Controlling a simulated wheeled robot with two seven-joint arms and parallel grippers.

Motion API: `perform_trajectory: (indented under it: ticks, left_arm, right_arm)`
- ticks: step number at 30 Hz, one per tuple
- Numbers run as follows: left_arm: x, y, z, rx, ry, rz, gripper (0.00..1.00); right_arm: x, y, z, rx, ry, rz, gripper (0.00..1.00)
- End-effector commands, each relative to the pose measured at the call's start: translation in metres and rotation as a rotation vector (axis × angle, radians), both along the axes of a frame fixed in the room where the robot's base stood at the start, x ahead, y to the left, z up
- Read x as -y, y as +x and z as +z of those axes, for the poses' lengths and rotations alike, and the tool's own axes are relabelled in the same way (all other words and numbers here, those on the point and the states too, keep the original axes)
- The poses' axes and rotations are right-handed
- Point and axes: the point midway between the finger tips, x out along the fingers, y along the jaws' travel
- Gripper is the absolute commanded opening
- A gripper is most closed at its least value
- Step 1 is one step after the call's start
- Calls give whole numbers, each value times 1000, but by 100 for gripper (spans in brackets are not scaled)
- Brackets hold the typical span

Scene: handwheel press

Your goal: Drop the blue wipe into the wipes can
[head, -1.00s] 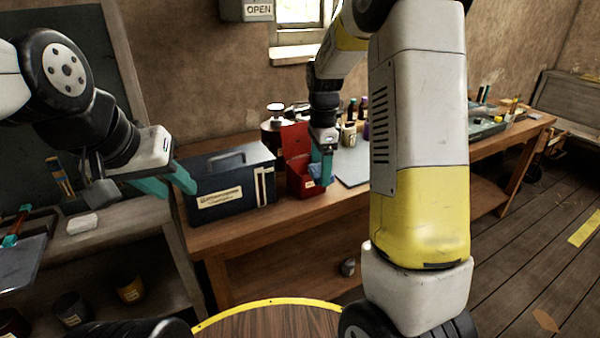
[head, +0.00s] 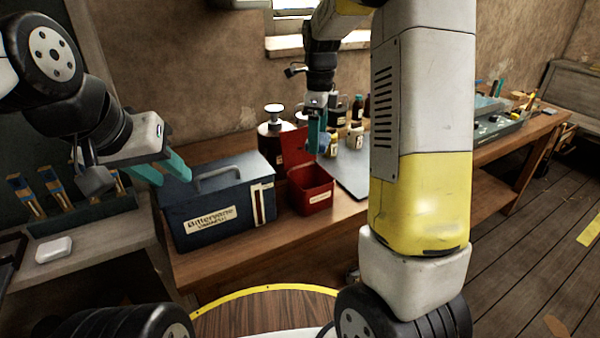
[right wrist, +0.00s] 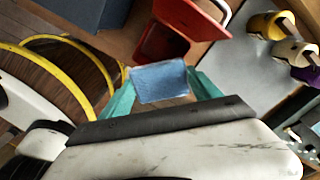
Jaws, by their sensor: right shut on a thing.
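The blue wipe (right wrist: 159,82) is a folded cloth between the teal fingers of my right gripper (right wrist: 163,90) in the right wrist view. In the head view my right gripper (head: 317,135) is shut and hangs a little above and to the right of the red can. The wipe is mostly hidden there. The wipes can (head: 310,192) is a red square box with its lid raised at the back and its top open. It also shows in the right wrist view (right wrist: 162,44), beyond the wipe. My left gripper (head: 160,172) is empty, in front of the blue toolbox; its finger gap is unclear.
The blue toolbox (head: 218,208) stands left of the can on the wooden bench (head: 245,243). A dark pump bottle (head: 274,138) stands behind the can. A grey sheet (head: 356,176) lies to its right, with several small bottles behind it.

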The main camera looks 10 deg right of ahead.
Motion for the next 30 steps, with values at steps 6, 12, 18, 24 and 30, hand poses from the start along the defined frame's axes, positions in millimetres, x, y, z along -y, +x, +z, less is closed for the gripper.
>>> perform_trajectory:
  ticks: [6, 12, 18, 24, 30]
  left_arm:
    - [0, 0, 0, 0, 0, 0, 36]
    - [0, 0, 0, 0, 0, 0, 36]
    - [0, 0, 0, 0, 0, 0, 36]
    - [0, 0, 0, 0, 0, 0, 36]
    - [0, 0, 0, 0, 0, 0, 36]
  right_arm:
    - [0, -1, -14, -2, 0, 1, 28]
    - [0, -1, -38, -4, -1, 0, 28]
    - [0, 0, -55, -1, 0, 1, 28]
    - [0, 0, -60, 0, 0, 1, 28]
    - [0, 0, -60, 0, 0, 1, 74]
